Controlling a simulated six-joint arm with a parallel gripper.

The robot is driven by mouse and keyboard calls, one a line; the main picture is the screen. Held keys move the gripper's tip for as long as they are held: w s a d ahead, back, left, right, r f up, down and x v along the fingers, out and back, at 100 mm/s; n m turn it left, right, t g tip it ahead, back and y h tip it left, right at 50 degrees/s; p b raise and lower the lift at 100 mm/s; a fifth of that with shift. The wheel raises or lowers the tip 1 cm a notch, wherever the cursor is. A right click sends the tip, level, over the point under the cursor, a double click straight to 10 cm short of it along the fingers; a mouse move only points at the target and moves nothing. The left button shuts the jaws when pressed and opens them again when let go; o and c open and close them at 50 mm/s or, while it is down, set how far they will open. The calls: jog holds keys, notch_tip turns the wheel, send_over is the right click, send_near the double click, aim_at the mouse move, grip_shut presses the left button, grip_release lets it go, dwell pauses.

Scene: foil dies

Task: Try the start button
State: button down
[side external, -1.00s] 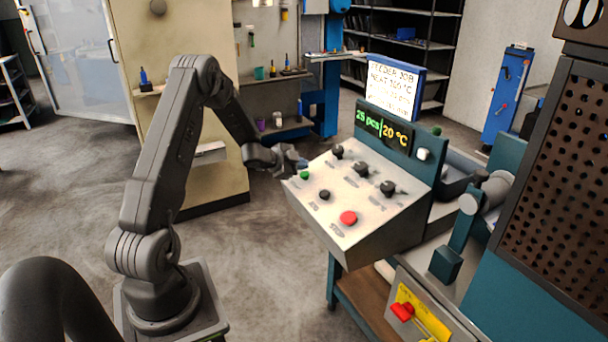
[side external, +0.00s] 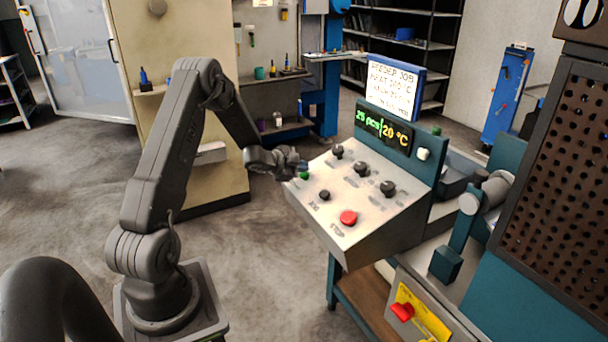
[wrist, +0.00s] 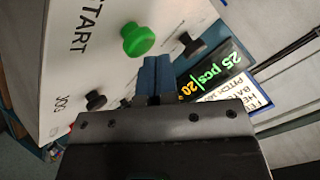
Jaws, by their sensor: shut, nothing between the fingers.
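The green start button (side external: 304,175) is a round knob at the left edge of the sloped grey control panel (side external: 345,235). In the wrist view the green button (wrist: 138,39) stands just beyond my fingertips, near the printed word START. My gripper (side external: 299,164) is just above and beside the button in the side view. In the wrist view my gripper (wrist: 151,62) shows its blue fingers closed together with nothing between them. A small gap seems to separate the fingertips from the button, but contact cannot be ruled out.
Several black knobs (side external: 361,169) and a large red button (side external: 348,218) share the panel. A display (side external: 383,129) reads 25 pcs and 20 °C, below a white job sign (side external: 393,90). A perforated guard (side external: 560,165) stands at the right.

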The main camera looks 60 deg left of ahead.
jog(key=shift+w+f, duration=0.15)
jog(key=shift+f, duration=0.35)
dwell(0.6)
jog(key=shift+r, duration=0.15)
jog(key=shift+s+r, duration=0.3)
jog(key=shift+r, duration=0.45)
jog(key=shift+s+r, duration=0.25)
jog(key=shift+r, duration=0.55)
jog(key=shift+s+r, duration=0.3)
jog(key=shift+r, duration=0.5)
jog(key=shift+s+r, duration=0.25)
jog(key=shift+r, duration=0.55)
